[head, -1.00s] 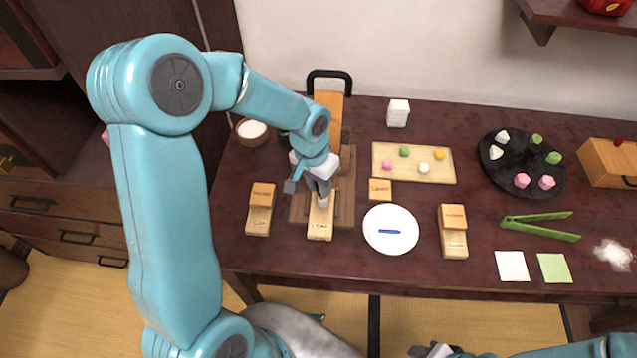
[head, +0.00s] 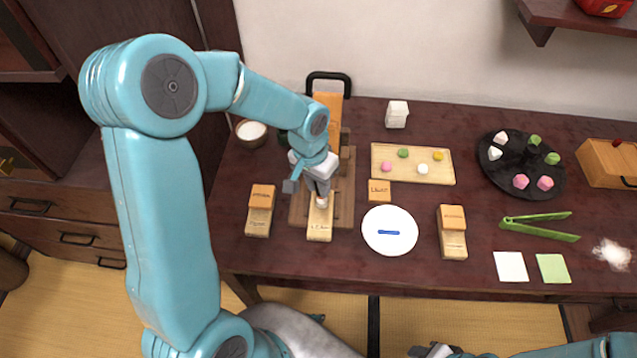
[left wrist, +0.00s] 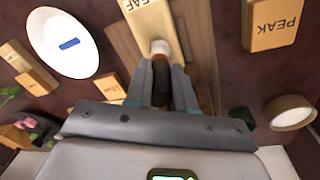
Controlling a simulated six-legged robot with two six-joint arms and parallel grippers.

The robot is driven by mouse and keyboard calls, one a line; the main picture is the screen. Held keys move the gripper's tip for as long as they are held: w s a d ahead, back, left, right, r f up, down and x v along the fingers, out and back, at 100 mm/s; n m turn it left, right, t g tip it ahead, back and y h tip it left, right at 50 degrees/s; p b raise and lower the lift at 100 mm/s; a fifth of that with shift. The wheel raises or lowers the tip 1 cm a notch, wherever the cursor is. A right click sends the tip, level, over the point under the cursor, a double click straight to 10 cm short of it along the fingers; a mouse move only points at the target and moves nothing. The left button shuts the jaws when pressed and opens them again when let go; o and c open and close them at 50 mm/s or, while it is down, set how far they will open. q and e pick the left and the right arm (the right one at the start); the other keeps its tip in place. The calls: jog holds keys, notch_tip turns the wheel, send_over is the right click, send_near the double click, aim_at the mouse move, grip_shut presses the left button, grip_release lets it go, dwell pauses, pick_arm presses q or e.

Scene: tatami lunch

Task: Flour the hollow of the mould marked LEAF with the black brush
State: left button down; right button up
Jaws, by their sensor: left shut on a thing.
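The mould marked LEAF (head: 319,228) is a pale wooden bar lying on the brown wooden board. The end of its lettering shows in the left wrist view (left wrist: 150,22). My left gripper (head: 320,190) is above the mould, pointing down, and shut on the black brush (left wrist: 162,88). The brush's dark handle is between the fingers, and its whitish bristle tip is over the mould, at or close to its surface. Touch cannot be told. The hollow is hidden under the brush and gripper. My right gripper (head: 434,351) is only partly visible at the bottom edge; its jaws are unclear.
A bowl of white powder (head: 251,132) stands back left. A white plate (head: 372,240) with a blue stick and another mould (head: 453,243) are right. The table's front edge is clear.

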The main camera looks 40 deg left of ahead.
pick_arm(q)
jog(key=shift+r+p, duration=2.35)
jog(key=shift+r, duration=1.25)
jog(key=shift+f, duration=0.1)
jog(key=shift+d, duration=0.15)
jog(key=w+d+r, duration=0.2)
jog(key=w+d, duration=0.1)
jog(key=d, duration=0.4)
jog(key=shift+w+d+r, duration=0.15)
jog(key=shift+w+d, duration=0.25)
